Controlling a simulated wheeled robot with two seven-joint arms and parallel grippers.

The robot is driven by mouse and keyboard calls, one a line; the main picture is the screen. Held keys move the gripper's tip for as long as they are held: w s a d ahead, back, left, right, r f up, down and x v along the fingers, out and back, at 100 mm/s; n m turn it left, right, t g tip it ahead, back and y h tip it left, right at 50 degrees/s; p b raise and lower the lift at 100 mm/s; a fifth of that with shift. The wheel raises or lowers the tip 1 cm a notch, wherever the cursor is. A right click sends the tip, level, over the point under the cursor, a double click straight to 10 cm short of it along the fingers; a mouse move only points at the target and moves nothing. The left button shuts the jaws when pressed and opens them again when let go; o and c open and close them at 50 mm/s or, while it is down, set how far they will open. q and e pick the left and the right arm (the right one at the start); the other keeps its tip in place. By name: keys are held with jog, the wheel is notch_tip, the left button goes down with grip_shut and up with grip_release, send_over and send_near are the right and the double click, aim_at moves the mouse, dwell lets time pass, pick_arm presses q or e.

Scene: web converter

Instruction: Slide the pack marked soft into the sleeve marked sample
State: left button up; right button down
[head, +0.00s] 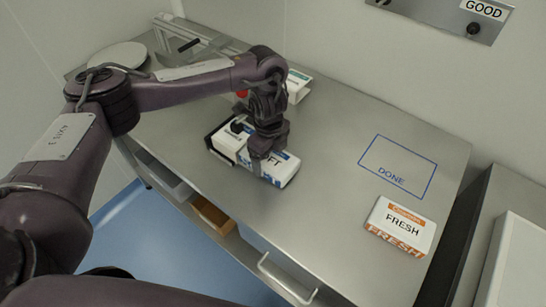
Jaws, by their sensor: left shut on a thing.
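A white pack with blue markings (282,170) lies on the steel table; the letters "FT" show on its top and the rest of the word is hidden by my gripper. My left gripper (260,152) comes down over it from above and is shut on it. The left end of this white body has a dark edge (211,146); I cannot tell if that is a separate part. I cannot make out the word sample anywhere. My right gripper is not in view.
An orange and white pack marked FRESH (401,226) lies at the right, below a blue outlined area marked DONE (398,166), which is empty. Open drawers (212,214) show under the front edge. A sign marked GOOD (483,9) is on the wall.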

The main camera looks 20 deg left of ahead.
pick_arm(q)
jog(key=shift+w+a, duration=0.3)
jog(key=shift+a, duration=0.55)
jog(key=shift+w+a, duration=0.3)
jog(key=shift+a, duration=0.5)
jog(key=o, duration=1.1)
jog(key=shift+r+p, duration=0.35)
jog(key=shift+r, duration=3.5)
